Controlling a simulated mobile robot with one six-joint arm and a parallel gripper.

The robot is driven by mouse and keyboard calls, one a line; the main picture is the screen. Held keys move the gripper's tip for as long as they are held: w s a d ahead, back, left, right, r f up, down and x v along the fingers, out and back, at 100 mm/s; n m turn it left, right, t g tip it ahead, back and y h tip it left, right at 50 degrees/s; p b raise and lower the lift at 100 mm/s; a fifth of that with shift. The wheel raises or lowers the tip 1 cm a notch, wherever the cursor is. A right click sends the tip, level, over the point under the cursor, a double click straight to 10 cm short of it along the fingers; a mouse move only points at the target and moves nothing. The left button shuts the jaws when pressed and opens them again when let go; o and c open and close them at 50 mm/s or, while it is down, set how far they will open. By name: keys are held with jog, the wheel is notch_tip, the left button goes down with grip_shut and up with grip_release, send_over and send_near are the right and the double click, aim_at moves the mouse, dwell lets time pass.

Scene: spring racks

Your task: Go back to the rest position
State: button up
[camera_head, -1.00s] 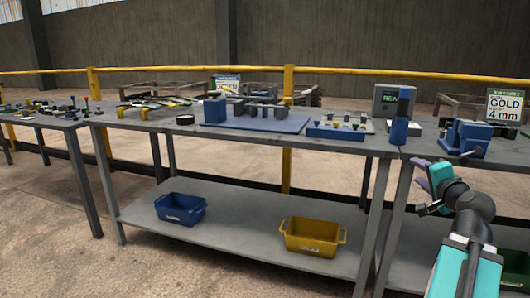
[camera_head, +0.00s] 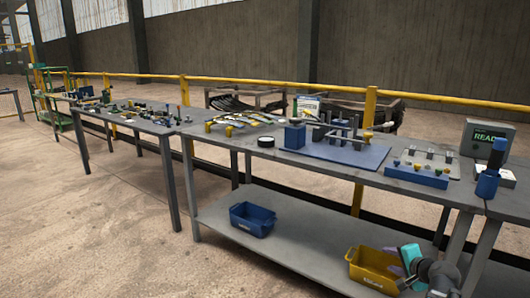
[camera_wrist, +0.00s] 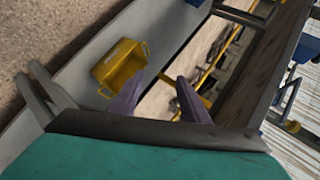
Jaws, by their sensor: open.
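My gripper (camera_head: 402,268) is at the lower right of the head view, in front of the workbench and partly over the yellow bin in the picture. In the wrist view its two purple fingers (camera_wrist: 156,100) are spread apart with nothing between them. My teal and dark arm runs out of the head view at the bottom edge. How far the fingers are from the bench cannot be told exactly.
The grey workbench (camera_head: 340,176) carries a blue fixture plate, a blue block tray (camera_head: 415,174) and a screen (camera_head: 485,140). Its lower shelf (camera_head: 290,255) holds a blue bin (camera_head: 252,218) and a yellow bin (camera_head: 372,268). Open floor (camera_head: 110,240) lies at the left. A yellow rail runs behind.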

jog(key=s+a+f+n+g+y+p, duration=0.1)
jog(key=s+a+f+n+g+p, duration=0.15)
jog(key=a+f, duration=0.45)
jog(key=s+a+f+n+g+y+p, duration=0.15)
jog(key=a+f+p, duration=0.25)
jog(key=a, duration=0.5)
jog(key=s+a+f+n+g+p, duration=0.2)
jog(key=s+a+f+g+p, duration=0.35)
jog(key=s+a+f, duration=0.45)
jog(key=s+a+f+n+g+p, duration=0.2)
jog(key=s+a+p, duration=0.1)
jog(key=s, duration=0.5)
jog(key=s+a+f+n+g+p, duration=0.2)
jog(key=s+a+f+n, duration=0.1)
jog(key=s, duration=0.5)
jog(key=s+d+n+g+h, duration=0.3)
jog(key=s+d, duration=0.1)
jog(key=s, duration=0.5)
jog(key=shift+d+f+n, duration=0.3)
jog(key=shift+d+f, duration=0.05)
jog(key=shift+f, duration=0.1)
